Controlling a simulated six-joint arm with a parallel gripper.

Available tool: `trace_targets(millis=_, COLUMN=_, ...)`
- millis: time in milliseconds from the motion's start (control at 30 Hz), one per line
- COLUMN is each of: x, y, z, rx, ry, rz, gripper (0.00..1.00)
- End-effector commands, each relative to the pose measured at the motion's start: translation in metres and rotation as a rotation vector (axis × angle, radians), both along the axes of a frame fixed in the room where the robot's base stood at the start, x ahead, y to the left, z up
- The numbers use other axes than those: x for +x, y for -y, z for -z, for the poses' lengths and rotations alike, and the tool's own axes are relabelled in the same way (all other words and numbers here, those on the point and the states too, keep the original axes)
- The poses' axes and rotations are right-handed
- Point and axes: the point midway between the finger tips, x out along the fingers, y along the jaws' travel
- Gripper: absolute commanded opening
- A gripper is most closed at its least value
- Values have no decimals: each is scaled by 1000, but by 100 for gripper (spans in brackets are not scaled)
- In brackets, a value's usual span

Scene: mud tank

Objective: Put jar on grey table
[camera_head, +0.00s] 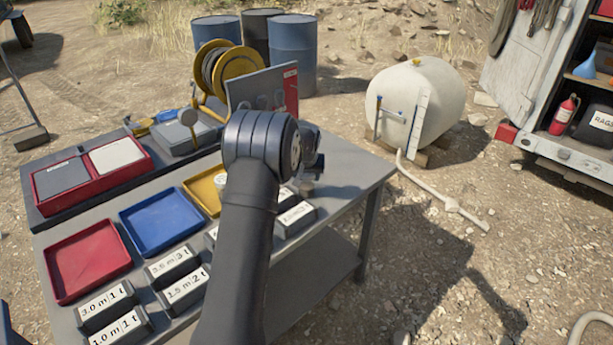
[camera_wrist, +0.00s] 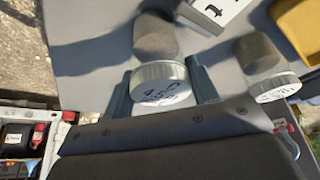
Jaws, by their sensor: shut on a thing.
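My gripper (camera_head: 312,168) is over the right end of the grey table (camera_head: 352,190), largely hidden behind my arm in the head view. In the wrist view my gripper (camera_wrist: 162,88) is shut on a jar (camera_wrist: 155,38). The jar has a dark brown-grey body and a silver lid with handwriting on it; the lid faces the camera. The grey table (camera_wrist: 95,25) shows behind it. I cannot tell whether the jar touches the tabletop. A second, similar jar (camera_wrist: 257,54) stands apart to its right.
Blue (camera_head: 160,222), red (camera_head: 86,262) and yellow (camera_head: 203,188) trays lie on the table. Several labelled blocks (camera_head: 186,290) line the front edge. An upright panel (camera_head: 262,88) stands behind my gripper. The table's right end has bare room.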

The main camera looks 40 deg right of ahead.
Motion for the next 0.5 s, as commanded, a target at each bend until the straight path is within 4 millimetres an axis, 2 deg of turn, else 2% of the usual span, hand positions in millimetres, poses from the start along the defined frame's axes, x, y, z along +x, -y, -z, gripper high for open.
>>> trace_targets(millis=333, x=0, y=1, z=2, rx=-2, ry=2, rz=0, gripper=14)
trace_targets(millis=367, x=0, y=0, z=3, rx=0, ry=0, rz=0, gripper=57)
trace_targets(millis=433, x=0, y=0, z=3, rx=-1, ry=1, rz=0, gripper=71)
trace_targets(millis=467, x=0, y=0, z=3, rx=-1, ry=1, rz=0, gripper=75)
trace_targets(millis=500, x=0, y=0, z=3, rx=-1, ry=1, rz=0, gripper=75)
